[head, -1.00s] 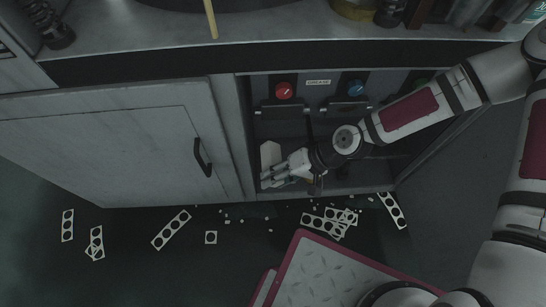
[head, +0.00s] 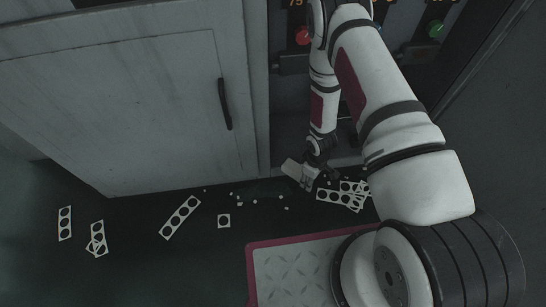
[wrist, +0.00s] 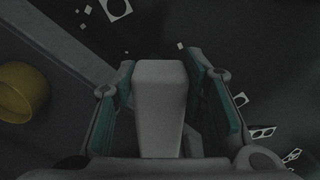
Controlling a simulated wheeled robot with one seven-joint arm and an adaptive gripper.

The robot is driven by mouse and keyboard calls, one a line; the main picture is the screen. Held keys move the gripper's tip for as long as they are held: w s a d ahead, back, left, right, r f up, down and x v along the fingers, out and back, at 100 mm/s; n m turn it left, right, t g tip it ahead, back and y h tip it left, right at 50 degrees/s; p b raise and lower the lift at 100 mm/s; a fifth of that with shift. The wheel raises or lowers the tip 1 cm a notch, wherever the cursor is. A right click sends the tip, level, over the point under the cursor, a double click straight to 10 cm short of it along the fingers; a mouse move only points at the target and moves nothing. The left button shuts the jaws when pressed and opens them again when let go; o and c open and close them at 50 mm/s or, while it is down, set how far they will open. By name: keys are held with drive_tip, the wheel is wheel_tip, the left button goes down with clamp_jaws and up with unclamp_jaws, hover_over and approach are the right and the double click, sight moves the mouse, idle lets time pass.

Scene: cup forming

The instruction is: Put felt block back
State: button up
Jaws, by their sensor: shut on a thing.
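My gripper (head: 309,174) is at the bottom front edge of the open cabinet, low over the floor scraps. It is shut on a pale felt block (head: 291,168), which sticks out to the left of the fingers. In the wrist view the felt block (wrist: 161,100) sits lengthwise between the two teal-padded fingers (wrist: 168,105). The far end of the block is free. My arm covers much of the cabinet opening in the head view.
A closed grey door (head: 150,100) with a dark handle (head: 224,104) stands left of the opening. Punched white strips (head: 180,217) and small scraps lie on the dark floor. In the wrist view a yellow round object (wrist: 22,92) is at the left. Red (head: 303,36) and green (head: 435,28) knobs sit inside above.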

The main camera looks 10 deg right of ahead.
drive_tip(key=b, duration=0.5)
hover_over(302, 154)
drive_tip(key=shift+w+d+f, duration=0.1)
drive_tip(key=shift+w+f, duration=0.05)
drive_tip(key=shift+f, duration=0.75)
drive_tip(key=shift+f+b, duration=1.05)
drive_tip(key=shift+f, duration=0.65)
drive_tip(key=shift+f, duration=0.1)
drive_tip(key=o, duration=1.2)
drive_tip(key=shift+c, duration=0.2)
wheel_tip(302, 154, up, 12)
drive_tip(key=p, duration=0.4)
